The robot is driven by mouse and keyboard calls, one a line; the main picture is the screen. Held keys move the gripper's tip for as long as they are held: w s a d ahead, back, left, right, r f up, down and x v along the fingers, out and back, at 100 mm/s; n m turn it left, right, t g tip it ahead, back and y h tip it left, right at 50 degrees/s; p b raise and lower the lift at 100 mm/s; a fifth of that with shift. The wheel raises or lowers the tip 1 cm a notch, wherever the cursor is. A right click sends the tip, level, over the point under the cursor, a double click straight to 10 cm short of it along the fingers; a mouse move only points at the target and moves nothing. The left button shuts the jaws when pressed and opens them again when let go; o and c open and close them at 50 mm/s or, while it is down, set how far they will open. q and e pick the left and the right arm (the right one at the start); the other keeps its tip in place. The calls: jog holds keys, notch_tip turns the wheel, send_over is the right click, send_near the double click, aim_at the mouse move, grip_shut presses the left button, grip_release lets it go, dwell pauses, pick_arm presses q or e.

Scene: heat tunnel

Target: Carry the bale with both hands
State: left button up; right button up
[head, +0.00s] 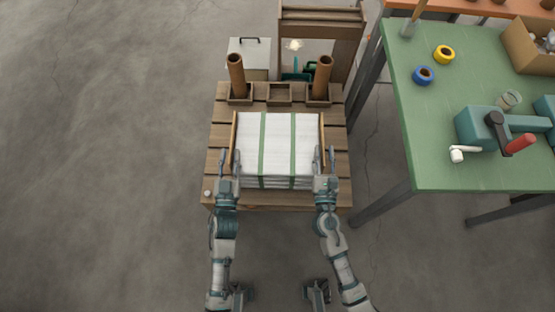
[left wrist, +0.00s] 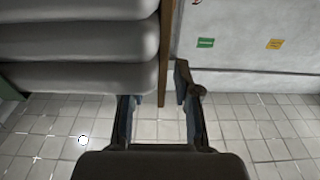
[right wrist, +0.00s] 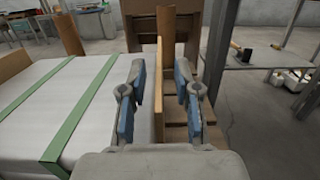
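The bale (head: 278,145) is a white layered stack with two green straps, lying on a slatted wooden stand (head: 217,132). Thin wooden boards stand along its left side (head: 235,130) and right side (head: 321,130). My left gripper (head: 228,163) is open at the near left corner. In the left wrist view, grey layers of the bale (left wrist: 80,40) show at upper left, and the board edge (left wrist: 166,60) lies between the spread fingers. My right gripper (head: 325,162) is open at the near right corner. In the right wrist view its fingers are on either side of the right board (right wrist: 158,90), without visible closing.
Two brown tubes (head: 236,75) (head: 323,76) stand in wooden boxes behind the bale. A green-topped workbench (head: 430,110) with tape rolls and a crank device (head: 490,128) stands close on the right. A wooden cabinet (head: 322,20) is behind. Open floor (head: 100,150) lies left.

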jog(key=shift+s, duration=0.3)
pick_arm(q)
jog(key=s+f, duration=0.1)
jog(key=s, duration=1)
jog(key=shift+s+a+f, duration=0.15)
jog(key=shift+s+a, duration=0.2)
jog(key=shift+s, duration=0.05)
pick_arm(e)
jog(key=s+f, duration=0.1)
jog(key=s, duration=1)
jog(key=shift+s+a+f, duration=0.15)
jog(key=shift+a+f, duration=0.05)
jog(key=shift+a, duration=0.15)
